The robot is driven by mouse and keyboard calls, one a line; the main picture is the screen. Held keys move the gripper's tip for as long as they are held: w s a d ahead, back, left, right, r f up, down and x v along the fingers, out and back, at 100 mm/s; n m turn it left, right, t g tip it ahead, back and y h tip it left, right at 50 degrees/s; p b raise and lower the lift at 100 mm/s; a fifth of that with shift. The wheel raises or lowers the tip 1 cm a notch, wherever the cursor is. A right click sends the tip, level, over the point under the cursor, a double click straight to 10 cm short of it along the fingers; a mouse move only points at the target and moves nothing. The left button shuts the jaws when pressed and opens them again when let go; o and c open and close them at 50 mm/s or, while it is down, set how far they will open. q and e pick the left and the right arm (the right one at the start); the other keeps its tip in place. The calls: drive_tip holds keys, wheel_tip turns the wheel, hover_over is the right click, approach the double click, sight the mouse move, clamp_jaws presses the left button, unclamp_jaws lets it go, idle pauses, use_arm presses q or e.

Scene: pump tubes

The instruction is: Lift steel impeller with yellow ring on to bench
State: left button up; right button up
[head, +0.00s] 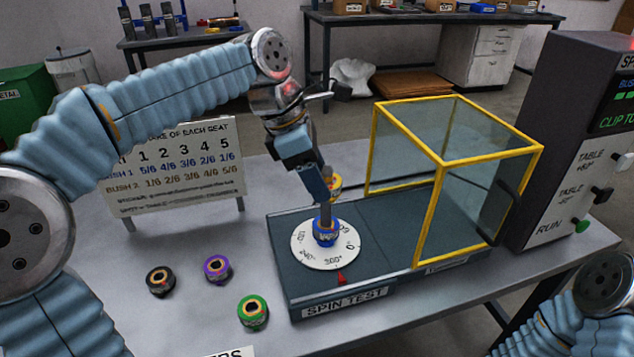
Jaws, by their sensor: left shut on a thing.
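The steel impeller with the yellow ring (335,184) is partly hidden behind the fingers of my left gripper (322,192). The gripper comes down from above and is shut on it. A grey upright steel part (325,214) shows below the fingers, directly above a blue ringed piece (326,234) on the white dial (305,256). I cannot tell whether the impeller touches the blue piece. The grey bench (190,320) has open surface left of the spin test base (395,280). My right gripper is out of view.
Black (160,281), purple (217,269) and green (253,312) ringed pieces stand on the bench at the front left. A yellow-framed clear guard (440,170) stands right of the dial, beside a control cabinet (560,150). A sign board (180,175) stands behind left.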

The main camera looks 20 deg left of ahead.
use_arm(q)
drive_tip(key=shift+r, duration=4.3)
